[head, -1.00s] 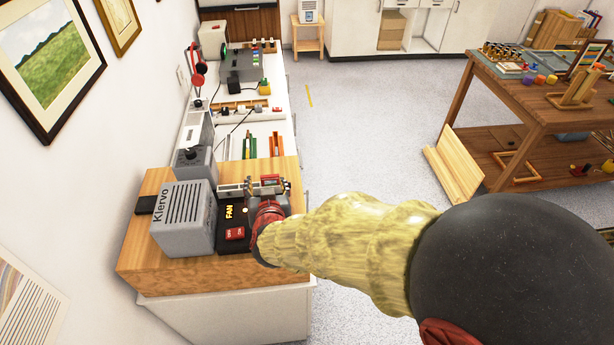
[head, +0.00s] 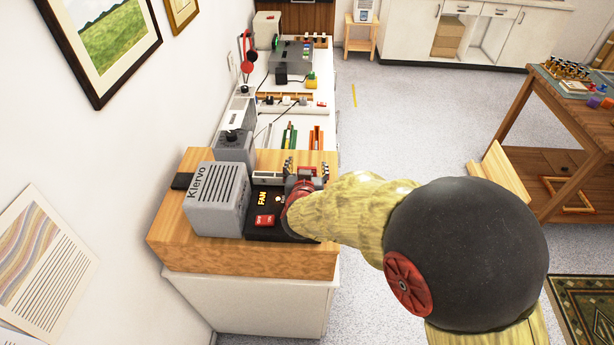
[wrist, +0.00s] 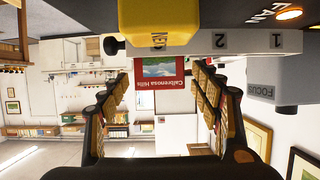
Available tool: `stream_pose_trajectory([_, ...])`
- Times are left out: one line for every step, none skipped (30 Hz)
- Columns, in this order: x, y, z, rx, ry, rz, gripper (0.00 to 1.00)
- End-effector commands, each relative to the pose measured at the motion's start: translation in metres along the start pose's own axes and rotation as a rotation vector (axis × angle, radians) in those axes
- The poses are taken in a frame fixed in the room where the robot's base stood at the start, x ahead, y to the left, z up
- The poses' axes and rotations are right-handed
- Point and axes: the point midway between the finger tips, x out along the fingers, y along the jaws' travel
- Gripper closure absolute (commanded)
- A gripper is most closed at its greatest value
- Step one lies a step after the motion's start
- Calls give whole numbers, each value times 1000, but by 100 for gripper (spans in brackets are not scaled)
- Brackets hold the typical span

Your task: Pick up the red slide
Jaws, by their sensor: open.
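A grey Klervo projector box (head: 217,198) and a black panel with a red switch (head: 264,221) stand close left of my gripper. A yellow block (wrist: 158,22) and a grey FOCUS part (wrist: 265,85) are near the fingers. Open floor (head: 400,110) lies right of the counter.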

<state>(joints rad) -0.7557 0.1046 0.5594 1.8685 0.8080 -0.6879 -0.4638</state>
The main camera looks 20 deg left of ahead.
Motion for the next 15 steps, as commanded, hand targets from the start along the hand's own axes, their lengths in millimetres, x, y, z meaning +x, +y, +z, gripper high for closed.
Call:
stream_pose_trajectory([0, 0, 0, 0, 0, 0, 36])
stream_pose_trajectory([0, 0, 0, 0, 0, 0, 36])
stream_pose_trajectory([0, 0, 0, 0, 0, 0, 36])
stream_pose_trajectory([0, 0, 0, 0, 0, 0, 38])
stream_pose_trajectory([0, 0, 0, 0, 0, 0, 39])
stream_pose_trajectory([0, 0, 0, 0, 0, 0, 42])
stream_pose_trajectory([0, 0, 0, 0, 0, 0, 43])
stream_pose_trajectory([0, 0, 0, 0, 0, 0, 45])
stream_pose_trajectory([0, 0, 0, 0, 0, 0, 47])
stream_pose_trajectory([0, 0, 0, 0, 0, 0, 49])
stream_pose_trajectory([0, 0, 0, 0, 0, 0, 51])
stream_pose_trajectory([-1, 0, 0, 0, 0, 0, 53])
stream_pose_trajectory([-1, 0, 0, 0, 0, 0, 55])
stream_pose_trajectory([-1, 0, 0, 0, 0, 0, 56])
stream_pose_trajectory([-1, 0, 0, 0, 0, 0, 58])
